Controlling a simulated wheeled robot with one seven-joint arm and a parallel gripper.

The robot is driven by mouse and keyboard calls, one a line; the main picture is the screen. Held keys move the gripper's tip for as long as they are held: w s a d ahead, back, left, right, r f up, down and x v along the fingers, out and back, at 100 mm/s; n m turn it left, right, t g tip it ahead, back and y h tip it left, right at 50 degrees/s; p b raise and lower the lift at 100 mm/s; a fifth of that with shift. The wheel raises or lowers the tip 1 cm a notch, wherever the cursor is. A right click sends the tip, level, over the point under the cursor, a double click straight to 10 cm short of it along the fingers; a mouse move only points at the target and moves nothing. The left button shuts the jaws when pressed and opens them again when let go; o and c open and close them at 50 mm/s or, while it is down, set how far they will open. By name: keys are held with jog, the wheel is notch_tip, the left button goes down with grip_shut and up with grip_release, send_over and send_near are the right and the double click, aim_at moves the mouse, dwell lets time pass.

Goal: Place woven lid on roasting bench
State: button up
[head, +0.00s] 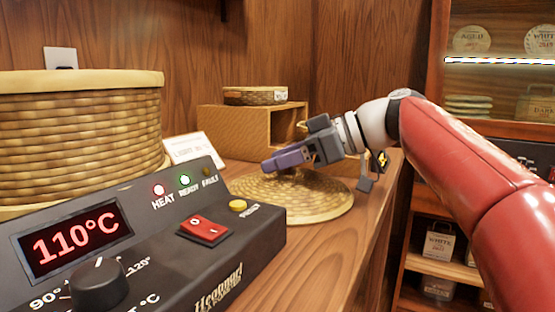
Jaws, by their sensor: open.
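The woven lid (325,205) is a round, flat, tan woven disc. It lies on the wooden roasting bench (345,240), behind the control box. My gripper (285,162) is over the middle of the lid, tilted down to the left, with purple fingers at its end. Its jaws are open. A knob at the lid's centre is mostly hidden by the fingers, and I cannot tell whether they touch it. A large round woven basket (80,130) stands at the left with its top rim showing.
A black control box (150,245) reading 110°C fills the front left. A wooden cubby box (245,130) with a small woven container (255,95) on top stands behind the lid. A white card (190,148) leans near the basket. Shelves (500,100) stand at the right.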

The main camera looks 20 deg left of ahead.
jog(key=p+v, duration=0.1)
jog(key=v, duration=1)
jog(key=shift+f, duration=0.1)
